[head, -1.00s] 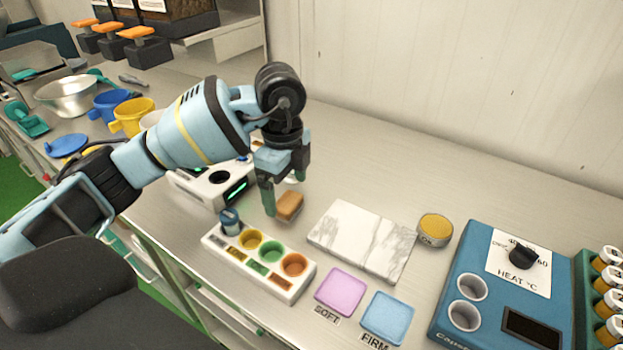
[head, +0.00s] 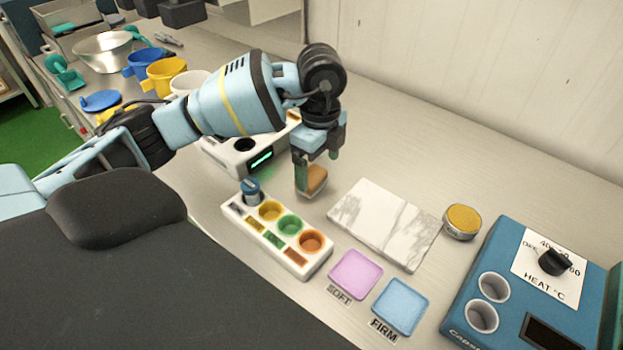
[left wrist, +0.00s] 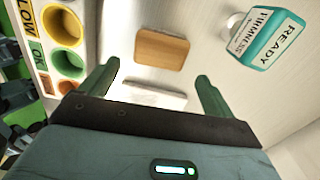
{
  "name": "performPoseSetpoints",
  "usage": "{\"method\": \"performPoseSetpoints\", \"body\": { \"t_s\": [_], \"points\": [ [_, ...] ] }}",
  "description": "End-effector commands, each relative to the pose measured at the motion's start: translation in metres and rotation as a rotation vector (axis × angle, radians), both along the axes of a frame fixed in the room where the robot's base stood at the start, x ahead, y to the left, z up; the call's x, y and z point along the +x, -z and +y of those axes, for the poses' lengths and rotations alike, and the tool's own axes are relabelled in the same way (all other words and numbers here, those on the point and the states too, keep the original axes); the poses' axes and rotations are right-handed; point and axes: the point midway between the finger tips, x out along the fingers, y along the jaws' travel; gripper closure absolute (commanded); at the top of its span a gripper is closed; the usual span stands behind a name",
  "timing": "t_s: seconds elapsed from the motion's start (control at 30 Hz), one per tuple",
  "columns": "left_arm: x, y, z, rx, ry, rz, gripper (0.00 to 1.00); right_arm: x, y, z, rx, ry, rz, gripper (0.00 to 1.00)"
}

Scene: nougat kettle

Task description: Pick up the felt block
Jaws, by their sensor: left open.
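The felt block (head: 317,179), which I take to be the small orange-brown block, lies on the metal counter behind the white cup rack. My left gripper (head: 313,174) is over it, pointing down, and one finger hides part of its left side. In the left wrist view the block (left wrist: 162,48) shows its flat brown face just beyond the open fingers (left wrist: 158,70), in line with the gap between them. No grip on it shows. A pale flat shape (left wrist: 152,97) lies nearer the palm, partly hidden. My right gripper is out of view.
The white rack (head: 275,245) with coloured cups is in front of the block. A marble slab (head: 385,222) is to the right, and a white device (head: 240,150) with a green display is behind left.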

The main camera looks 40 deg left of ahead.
Motion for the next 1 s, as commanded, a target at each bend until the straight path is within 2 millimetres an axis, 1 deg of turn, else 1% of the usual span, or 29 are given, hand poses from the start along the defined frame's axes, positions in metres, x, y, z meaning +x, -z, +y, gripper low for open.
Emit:
{"method": "performPoseSetpoints", "body": {
  "t_s": [0.03,0.2,0.3,0.57,0.6,0.9,0.97,1.0],
  "points": [
    [-0.002,0.008,0.002,0.002,-0.001,0.004,0.11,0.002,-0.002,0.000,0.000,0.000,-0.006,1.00],
    [-0.003,0.032,0.005,0.000,0.000,0.003,0.11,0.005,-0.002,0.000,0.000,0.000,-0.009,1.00],
    [-0.003,0.040,0.005,0.000,0.000,0.002,0.11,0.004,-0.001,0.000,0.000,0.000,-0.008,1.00],
    [-0.003,0.043,0.005,0.000,0.000,0.001,0.11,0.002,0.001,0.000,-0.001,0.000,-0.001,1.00],
    [-0.003,0.043,0.005,0.000,0.000,0.001,0.12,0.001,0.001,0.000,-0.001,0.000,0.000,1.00],
    [-0.003,0.042,0.005,0.000,0.000,0.000,0.52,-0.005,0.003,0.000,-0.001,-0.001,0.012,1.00],
    [-0.003,0.042,0.005,0.000,0.000,0.000,0.59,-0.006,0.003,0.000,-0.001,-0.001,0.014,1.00],
    [-0.003,0.042,0.005,0.000,0.000,0.000,0.59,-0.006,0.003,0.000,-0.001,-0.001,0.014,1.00]
  ]
}}
